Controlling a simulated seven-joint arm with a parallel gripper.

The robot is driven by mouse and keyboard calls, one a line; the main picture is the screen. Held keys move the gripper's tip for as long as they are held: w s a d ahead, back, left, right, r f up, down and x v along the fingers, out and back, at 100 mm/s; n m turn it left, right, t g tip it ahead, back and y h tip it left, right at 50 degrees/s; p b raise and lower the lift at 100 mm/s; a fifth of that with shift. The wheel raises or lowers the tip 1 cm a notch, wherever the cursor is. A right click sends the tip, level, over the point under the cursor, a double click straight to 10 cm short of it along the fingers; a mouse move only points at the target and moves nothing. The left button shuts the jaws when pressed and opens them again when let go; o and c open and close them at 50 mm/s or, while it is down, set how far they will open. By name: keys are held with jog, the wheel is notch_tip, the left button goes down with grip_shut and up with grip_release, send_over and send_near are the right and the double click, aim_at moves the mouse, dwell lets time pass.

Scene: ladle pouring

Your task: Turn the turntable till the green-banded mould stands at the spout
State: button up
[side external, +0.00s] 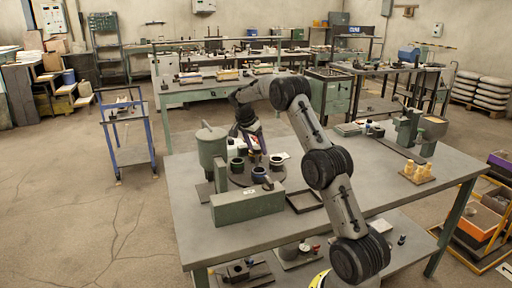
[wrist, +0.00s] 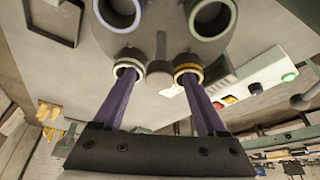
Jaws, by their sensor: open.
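The dark round turntable (side external: 242,180) stands on the bench and carries several cup-like moulds. In the wrist view it is at the top, with the green-banded mould (wrist: 211,18) at upper right and a purple-banded mould (wrist: 118,14) to its left. A white-banded mould (wrist: 128,66) and a yellow-banded mould (wrist: 188,70) are lower. A grey knob (wrist: 158,78) shows between these two. My gripper (wrist: 157,76) is open, its purple fingertips overlapping the white-banded and yellow-banded moulds in view; contact cannot be told. In the side view my gripper (side external: 252,137) is over the turntable's far side. No spout is clearly visible.
A green tank (side external: 211,152) stands left of the turntable, and a green block (side external: 247,205) in front of it. Yellow pieces (side external: 417,173) lie at the bench's right.

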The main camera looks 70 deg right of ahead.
grip_shut()
dwell(0.4)
dwell(1.1)
